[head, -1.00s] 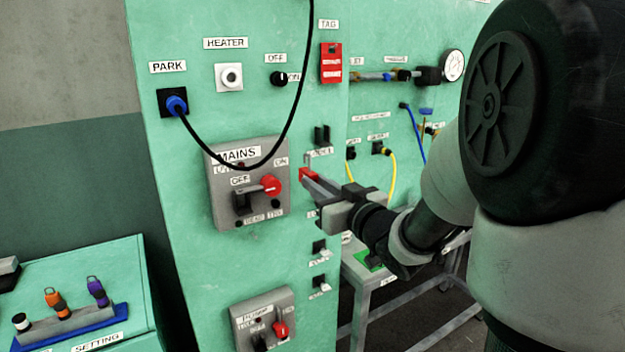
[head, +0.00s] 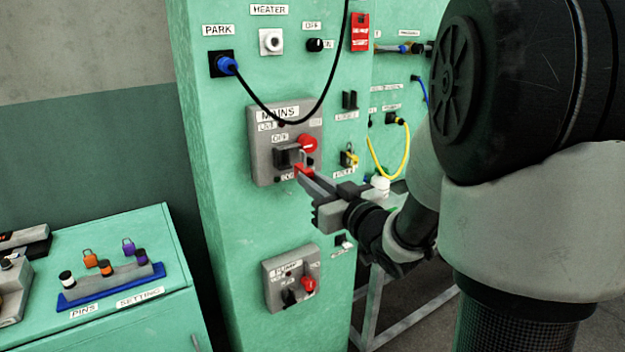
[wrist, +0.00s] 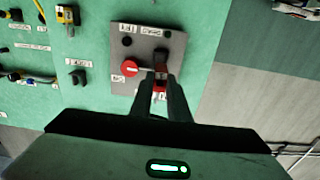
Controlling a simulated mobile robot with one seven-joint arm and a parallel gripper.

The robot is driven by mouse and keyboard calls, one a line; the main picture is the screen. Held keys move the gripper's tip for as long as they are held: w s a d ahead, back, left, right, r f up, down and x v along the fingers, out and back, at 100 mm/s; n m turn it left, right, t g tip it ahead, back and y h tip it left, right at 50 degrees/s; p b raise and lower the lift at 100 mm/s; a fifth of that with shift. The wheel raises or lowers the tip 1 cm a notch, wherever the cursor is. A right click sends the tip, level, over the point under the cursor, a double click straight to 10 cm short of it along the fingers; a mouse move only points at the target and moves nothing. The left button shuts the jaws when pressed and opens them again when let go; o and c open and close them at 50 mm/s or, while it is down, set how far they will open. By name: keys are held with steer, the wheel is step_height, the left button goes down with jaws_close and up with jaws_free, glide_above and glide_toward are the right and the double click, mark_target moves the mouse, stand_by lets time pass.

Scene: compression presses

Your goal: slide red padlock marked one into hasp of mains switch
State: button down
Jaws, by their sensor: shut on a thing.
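The mains switch is a grey box (head: 262,150) on the green panel, with a red rotary knob (head: 308,143) and a dark hasp block (head: 284,157). It also shows in the wrist view (wrist: 175,42). My gripper (head: 308,177) is shut on the red padlock (head: 302,171), at the lower right of the hasp block. The padlock's shackle points up close to the hasp; I cannot tell whether it passes through. In the wrist view the red padlock (wrist: 160,92) shows between the fingers, just below the hasp. Its number is not readable.
A black cable (head: 262,103) loops down over the top of the mains box. A yellow padlock (head: 349,157) hangs on a hook to the right. The pump switch (head: 271,284) is below. A bench with a blue pin tray (head: 80,291) stands at the left.

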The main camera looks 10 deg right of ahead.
steer(key=shift+d, duration=0.1)
stand_by(0.3)
steer(key=shift+b+x, duration=0.85)
steer(key=shift+x, duration=2.1)
steer(key=shift+b, duration=0.65)
steer(key=shift+b+x, duration=0.35)
steer(key=shift+x, duration=1.5)
steer(key=c, duration=1.6)
jaws_free()
steer(key=shift+f, duration=0.1)
steer(key=v, duration=1.7)
steer(key=shift+s, duration=0.25)
